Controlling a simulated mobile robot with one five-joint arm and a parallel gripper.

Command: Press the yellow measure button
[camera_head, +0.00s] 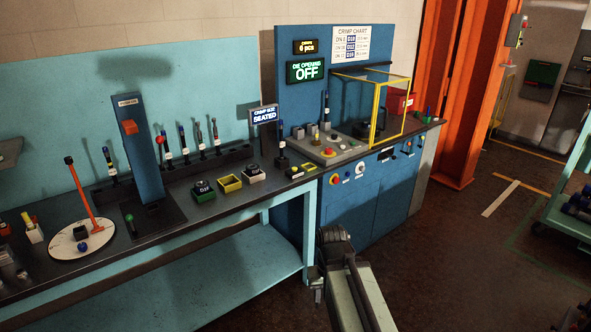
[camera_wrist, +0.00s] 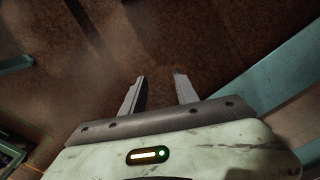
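Another small yellowish spot (camera_head: 313,130) shows on the press console. My gripper (camera_head: 334,238) is low in front of the blue press cabinet, below and apart from both. In the wrist view my gripper (camera_wrist: 160,76) has its two fingers apart with nothing between them, above the brown floor.
The teal workbench (camera_head: 200,262) stands left of my arm. Floor at right is open up to a teal cart (camera_head: 570,215).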

